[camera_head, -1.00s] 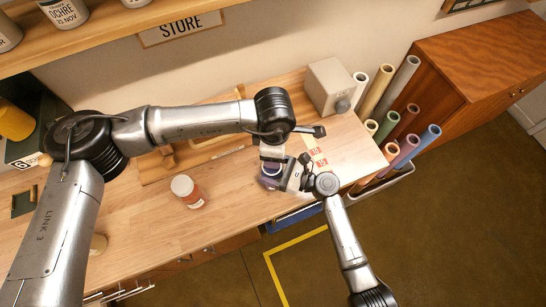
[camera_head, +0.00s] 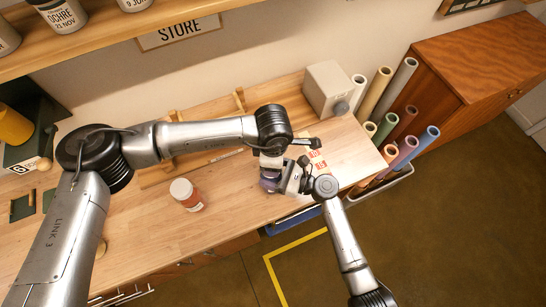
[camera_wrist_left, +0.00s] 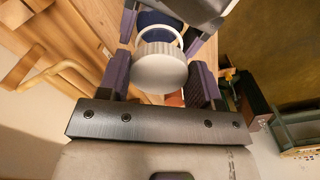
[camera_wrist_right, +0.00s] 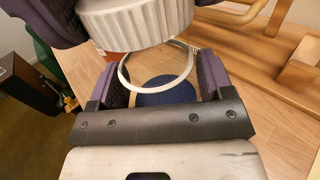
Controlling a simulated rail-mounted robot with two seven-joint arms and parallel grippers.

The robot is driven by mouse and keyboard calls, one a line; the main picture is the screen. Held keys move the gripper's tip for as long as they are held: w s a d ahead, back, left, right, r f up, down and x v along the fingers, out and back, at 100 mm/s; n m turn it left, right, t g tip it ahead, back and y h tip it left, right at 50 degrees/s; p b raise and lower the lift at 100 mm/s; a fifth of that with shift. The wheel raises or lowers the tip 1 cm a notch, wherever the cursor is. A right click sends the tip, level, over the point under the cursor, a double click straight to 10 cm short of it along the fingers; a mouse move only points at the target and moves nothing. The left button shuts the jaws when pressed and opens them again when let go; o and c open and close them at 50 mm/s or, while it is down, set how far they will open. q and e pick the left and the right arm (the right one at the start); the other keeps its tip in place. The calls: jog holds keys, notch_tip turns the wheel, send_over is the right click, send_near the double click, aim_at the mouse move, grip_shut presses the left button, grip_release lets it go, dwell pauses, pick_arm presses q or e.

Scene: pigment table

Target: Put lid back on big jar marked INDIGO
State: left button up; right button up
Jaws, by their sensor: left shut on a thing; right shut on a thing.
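My left gripper (camera_head: 270,155) is shut on a white ribbed lid (camera_wrist_left: 160,68), which sits between its purple finger pads. The lid also shows at the top of the right wrist view (camera_wrist_right: 135,22). My right gripper (camera_head: 290,180) is shut on an open jar, whose clear round rim shows in the right wrist view (camera_wrist_right: 124,75), with dark blue contents inside. In the left wrist view the jar (camera_wrist_left: 152,20) is beyond the lid. The lid is close to the jar mouth, apart from it and not seated. The jar's label is hidden.
A white-lidded jar with red-orange contents (camera_head: 188,195) stands on the table to the left. A wooden rack (camera_head: 215,148) lies behind the grippers, with a grey box (camera_head: 326,88) at the back right. Paper rolls (camera_head: 400,105) stand beyond the right end. The front middle is clear.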

pick_arm(q)
jog(key=shift+f, duration=0.6)
jog(key=shift+f, duration=0.55)
